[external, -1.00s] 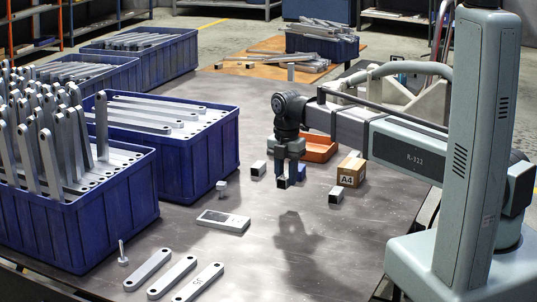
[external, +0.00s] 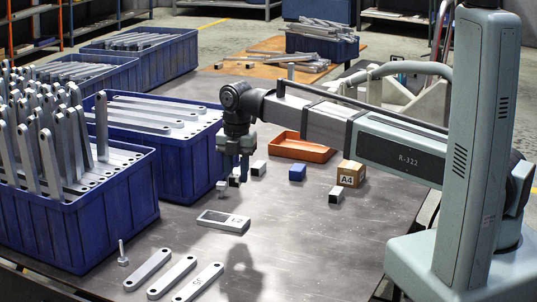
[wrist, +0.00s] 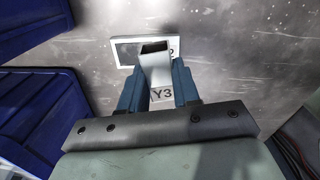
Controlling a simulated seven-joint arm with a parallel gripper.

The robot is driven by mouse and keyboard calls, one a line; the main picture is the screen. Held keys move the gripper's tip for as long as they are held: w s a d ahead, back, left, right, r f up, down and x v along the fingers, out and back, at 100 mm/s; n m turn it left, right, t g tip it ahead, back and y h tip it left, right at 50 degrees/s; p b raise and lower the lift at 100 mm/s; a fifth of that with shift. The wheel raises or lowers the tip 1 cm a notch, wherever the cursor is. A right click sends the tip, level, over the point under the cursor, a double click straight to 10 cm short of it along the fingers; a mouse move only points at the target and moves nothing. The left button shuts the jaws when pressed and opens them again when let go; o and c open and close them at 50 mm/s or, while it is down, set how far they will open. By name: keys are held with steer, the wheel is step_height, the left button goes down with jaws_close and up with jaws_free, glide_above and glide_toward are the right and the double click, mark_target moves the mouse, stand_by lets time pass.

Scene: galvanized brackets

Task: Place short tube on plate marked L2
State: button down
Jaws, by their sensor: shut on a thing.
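My gripper (wrist: 158,90) is shut on a short square tube (wrist: 155,68), silvery with a dark hollow end and a Y3 marking on its near side. In the external view my gripper (external: 234,172) holds the tube (external: 235,180) above the table, up and behind a flat pale plate (external: 222,222). The plate has a dark panel and a small marking that looks like L2. In the wrist view the plate (wrist: 118,50) lies below the tube, which overlaps it in the picture and hides most of its marking. The tube appears apart from the plate.
Two more short tubes (external: 258,169) (external: 335,195) stand on the table. A blue block (external: 297,172), an A4 box (external: 350,173) and an orange tray (external: 303,150) lie right. Blue bins (external: 110,220) fill the left. Flat bars (external: 172,277) and a bolt (external: 122,255) lie in front.

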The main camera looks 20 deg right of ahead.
steer(key=n, duration=0.1)
glide_above(223, 218)
steer(key=shift+n, duration=0.5)
steer(key=shift+f, duration=4.6)
steer(key=shift+f, duration=0.1)
steer(key=c, duration=0.8)
jaws_free()
step_height(223, 218, up, 12)
